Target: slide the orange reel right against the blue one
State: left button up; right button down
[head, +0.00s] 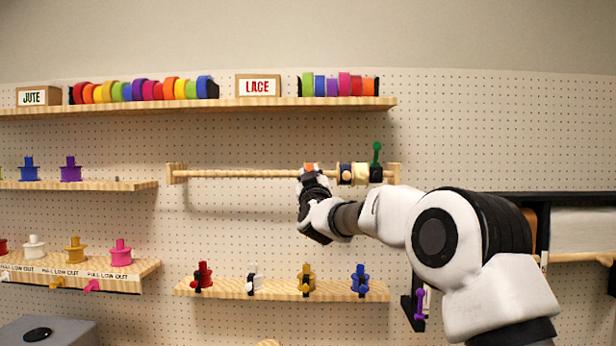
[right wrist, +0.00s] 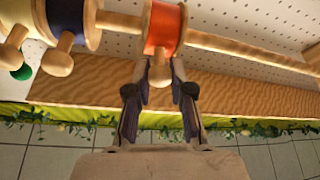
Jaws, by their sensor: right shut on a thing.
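The orange reel (right wrist: 162,28) sits on a wooden rod (right wrist: 250,48) in the right wrist view, with a wooden knob (right wrist: 160,73) sticking out of it. My right gripper (right wrist: 160,72) is shut on this knob. The blue reel (right wrist: 68,14) is on the same rod, left of the orange one in this view, with a short stretch of bare rod between them. In the head view the orange reel (head: 311,167) shows just above my right gripper (head: 311,178), which hides part of it. The other reels are to its right there. My left gripper is not in view.
A green knob (head: 376,152) stands up at the rod's right end in the head view. The rod (head: 235,173) is bare to the left. A shelf of coloured rolls (head: 200,106) runs above, and a shelf of small spools (head: 330,290) is below.

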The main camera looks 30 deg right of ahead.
jog(key=c, duration=1.2)
grip_release()
jog(key=shift+c, duration=0.2)
jog(key=shift+o, duration=1.2)
jog(key=shift+w+d, duration=0.1)
jog(key=shift+w, duration=0.05)
jog(key=shift+w+d+f, duration=0.1)
jog(key=shift+w+f, duration=0.1)
jog(key=v, duration=1.2)
jog(key=shift+d+f, duration=0.1)
